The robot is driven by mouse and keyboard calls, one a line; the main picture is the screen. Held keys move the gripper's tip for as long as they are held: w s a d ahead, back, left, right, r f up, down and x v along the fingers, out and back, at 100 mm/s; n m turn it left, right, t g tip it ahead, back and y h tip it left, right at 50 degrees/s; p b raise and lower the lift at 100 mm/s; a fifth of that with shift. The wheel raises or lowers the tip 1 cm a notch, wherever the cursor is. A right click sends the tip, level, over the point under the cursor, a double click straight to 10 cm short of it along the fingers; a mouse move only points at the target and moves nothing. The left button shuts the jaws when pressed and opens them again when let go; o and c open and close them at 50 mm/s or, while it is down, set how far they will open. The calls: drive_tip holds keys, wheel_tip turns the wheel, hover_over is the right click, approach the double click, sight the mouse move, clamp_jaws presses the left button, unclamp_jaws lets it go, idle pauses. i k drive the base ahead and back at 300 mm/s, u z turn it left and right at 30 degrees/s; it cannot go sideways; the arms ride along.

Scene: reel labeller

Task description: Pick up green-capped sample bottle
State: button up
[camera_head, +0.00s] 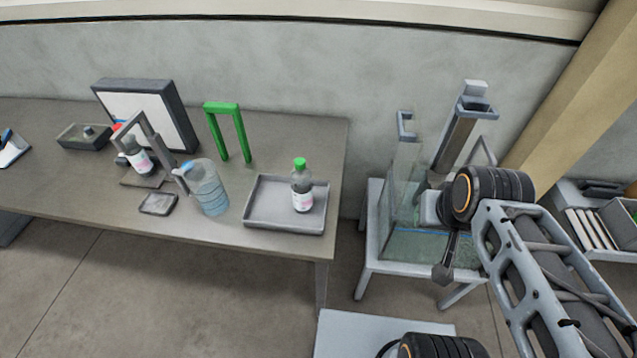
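The green-capped sample bottle (302,190) stands upright in the right part of a shallow grey tray (262,216) near the right front corner of the table. It has a white label with pink marks, and nothing touches its cap. My arm is at the right, over a small side table, well apart from the bottle. A dark part near the end of my arm, which may be my gripper (445,268), hangs over that side table. Its fingers cannot be made out, so I cannot tell whether it is open or shut.
A clear blue-tinted jug (208,190) stands left of the tray. A green upright frame (229,130) stands behind them. Another labelled bottle (137,158) sits in a grey stand. The side table (372,240) holds a clear tank and tall apparatus. A floor gap separates the tables.

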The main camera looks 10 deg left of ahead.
sight(301, 188)
drive_tip(key=k, duration=0.5)
drive_tip(key=u, duration=2.15)
drive_tip(key=i, duration=1.65)
drive_tip(key=z, duration=2.35)
